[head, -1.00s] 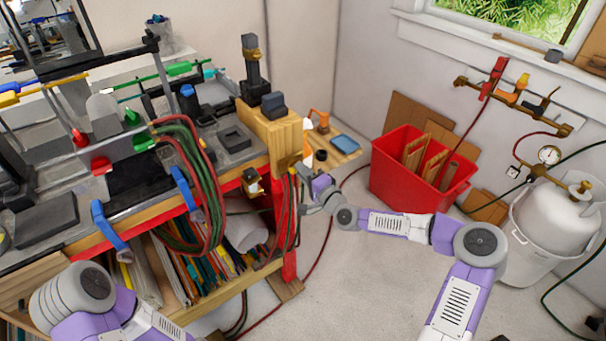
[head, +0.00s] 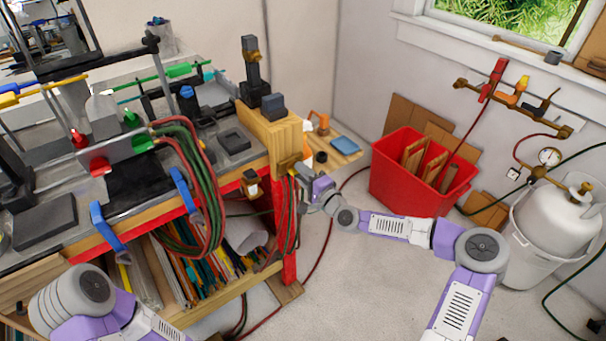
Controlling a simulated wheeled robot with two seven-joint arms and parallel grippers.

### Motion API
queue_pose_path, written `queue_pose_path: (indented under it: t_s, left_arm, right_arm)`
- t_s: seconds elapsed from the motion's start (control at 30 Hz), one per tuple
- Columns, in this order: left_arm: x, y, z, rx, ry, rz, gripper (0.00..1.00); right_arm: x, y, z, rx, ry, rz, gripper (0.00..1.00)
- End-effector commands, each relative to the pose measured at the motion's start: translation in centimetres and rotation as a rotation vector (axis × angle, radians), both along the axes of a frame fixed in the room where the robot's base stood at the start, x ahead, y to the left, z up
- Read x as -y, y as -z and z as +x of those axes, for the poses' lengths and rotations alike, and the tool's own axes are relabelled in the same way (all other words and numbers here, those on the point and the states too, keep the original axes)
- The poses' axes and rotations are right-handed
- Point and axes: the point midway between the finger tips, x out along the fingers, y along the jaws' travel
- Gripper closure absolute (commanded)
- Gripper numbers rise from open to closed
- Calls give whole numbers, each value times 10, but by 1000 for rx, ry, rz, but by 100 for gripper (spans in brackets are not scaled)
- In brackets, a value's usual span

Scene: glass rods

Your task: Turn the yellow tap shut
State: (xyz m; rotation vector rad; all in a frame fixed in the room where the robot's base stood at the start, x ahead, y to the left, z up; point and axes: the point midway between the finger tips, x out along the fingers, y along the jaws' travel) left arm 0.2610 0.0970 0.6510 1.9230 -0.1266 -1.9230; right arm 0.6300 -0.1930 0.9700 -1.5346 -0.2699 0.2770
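A small handle with a yellow top (head: 523,82) and an orange part below it sits on the brass pipe (head: 470,87) on the right wall. It looks like the yellow tap, but its exact position is too small to tell. A red handle (head: 493,78) is to its left and a dark lever (head: 545,102) to its right. My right gripper (head: 304,181) is at the near right corner of the workbench, beside a yellow-brown fitting (head: 289,165), well left of the wall pipe. Its fingers are too small and cluttered to read. My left gripper is out of view.
The workbench (head: 262,118) with rods, torches and hanging hoses (head: 197,170) fills the left. A red bin (head: 400,190) stands on the floor below the wall pipe. A white gas cylinder (head: 560,225) stands at the right. Open floor lies in front of the bin.

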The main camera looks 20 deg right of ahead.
Motion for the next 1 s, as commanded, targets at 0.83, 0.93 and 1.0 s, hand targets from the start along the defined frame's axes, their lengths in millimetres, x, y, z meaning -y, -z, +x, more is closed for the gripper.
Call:
queue_pose_path:
  t_s: [0.83, 0.93, 1.0]
  left_arm:
    - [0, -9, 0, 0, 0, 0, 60]
    - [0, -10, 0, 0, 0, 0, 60]
    - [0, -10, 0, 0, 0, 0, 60]
  right_arm:
    - [24, -1, -62, 0, 2, -2, 60]
    - [26, -1, -69, 1, 1, -3, 60]
    - [26, 0, -71, 1, 1, -3, 60]
